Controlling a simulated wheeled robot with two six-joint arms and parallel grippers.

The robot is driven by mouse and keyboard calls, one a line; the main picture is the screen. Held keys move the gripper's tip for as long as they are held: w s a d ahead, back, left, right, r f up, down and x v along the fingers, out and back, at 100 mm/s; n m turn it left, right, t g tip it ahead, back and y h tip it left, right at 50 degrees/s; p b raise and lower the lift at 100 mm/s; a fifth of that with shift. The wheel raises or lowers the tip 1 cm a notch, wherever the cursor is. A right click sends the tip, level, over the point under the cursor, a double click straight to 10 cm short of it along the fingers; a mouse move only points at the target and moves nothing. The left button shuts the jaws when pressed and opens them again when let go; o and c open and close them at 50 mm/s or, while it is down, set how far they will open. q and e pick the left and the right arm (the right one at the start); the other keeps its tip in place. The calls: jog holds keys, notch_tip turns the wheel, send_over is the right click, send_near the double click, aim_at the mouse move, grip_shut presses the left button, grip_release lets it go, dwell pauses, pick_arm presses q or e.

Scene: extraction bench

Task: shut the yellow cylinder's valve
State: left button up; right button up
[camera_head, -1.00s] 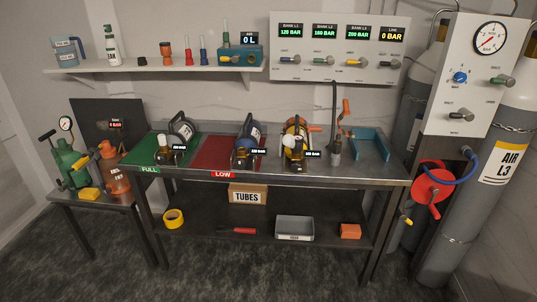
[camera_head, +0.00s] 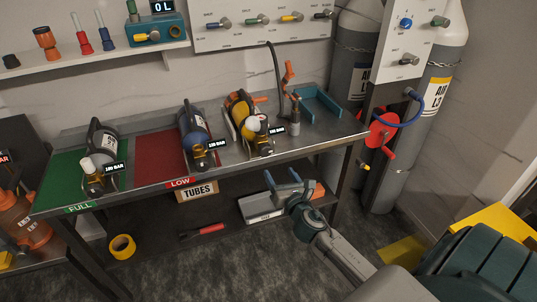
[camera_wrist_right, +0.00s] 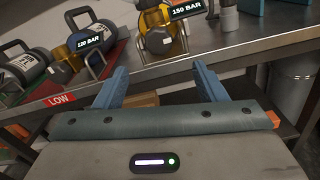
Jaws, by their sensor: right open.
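The yellow cylinder (camera_head: 239,108) lies in a holder on the steel bench, right of the red mat. Its valve end (camera_head: 264,145) faces the front edge, beside a pressure label. In the right wrist view the valve end (camera_wrist_right: 158,40) is at the top, beyond my fingers, with a label reading 150 BAR. My right gripper (camera_head: 283,180) is open and empty, in front of the bench and below its top. In the right wrist view its two blue fingers (camera_wrist_right: 158,88) are spread apart, touching nothing. My left gripper is out of view.
A blue cylinder (camera_head: 194,124) lies left of the yellow one, and a grey cylinder (camera_head: 101,142) lies on the green mat (camera_head: 62,172). A hose fitting (camera_head: 294,108) stands right of the yellow cylinder, near a teal bracket (camera_head: 319,104). The bench's front edge (camera_head: 225,165) lies between gripper and cylinder.

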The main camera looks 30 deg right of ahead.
aim_at(267, 152)
jog(key=p+x, duration=0.1)
jog(key=x, duration=0.9)
jog(key=shift+w+a+r, duration=0.1)
jog(key=shift+w+a, duration=0.05)
jog(key=shift+a, duration=0.05)
jog(key=shift+w+d, duration=0.1)
jog(key=shift+w, duration=0.2)
jog(key=shift+c, duration=0.9)
jog(key=c, duration=0.8)
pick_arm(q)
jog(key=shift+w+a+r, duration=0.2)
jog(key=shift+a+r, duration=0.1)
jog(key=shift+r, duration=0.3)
